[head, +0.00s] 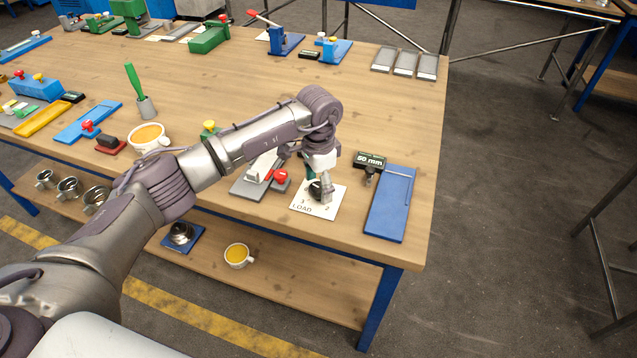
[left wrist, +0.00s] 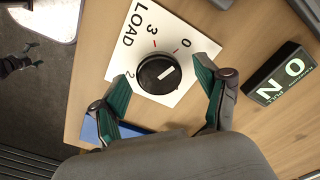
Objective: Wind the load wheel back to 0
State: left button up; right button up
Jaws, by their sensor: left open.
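The load wheel is a black round knob (left wrist: 158,74) with a white pointer bar, on a white square plate marked LOAD (left wrist: 128,50). In the left wrist view the figures 0, 3 and 2 show, with red ticks by 0 and 3. The bar lies right of the knob's middle and slants to the upper right; which figure it indicates is unclear. In the head view the plate (head: 300,206) lies near the bench's front edge, its knob partly hidden. My left gripper (left wrist: 158,82) is open, its green-padded fingers on either side of the knob; contact cannot be told. My right gripper is out of view.
A dark display reading 50 mm (head: 371,160) and a blue plate (head: 389,218) stand right of the load plate. A grey fixture with a red knob (head: 281,176) is close on its left. A black labelled box (left wrist: 282,74) is right of my fingers in the wrist view.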

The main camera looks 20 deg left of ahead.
aim_at(318, 187)
pick_arm(q)
notch_tip(318, 187, up, 12)
dwell(0.5)
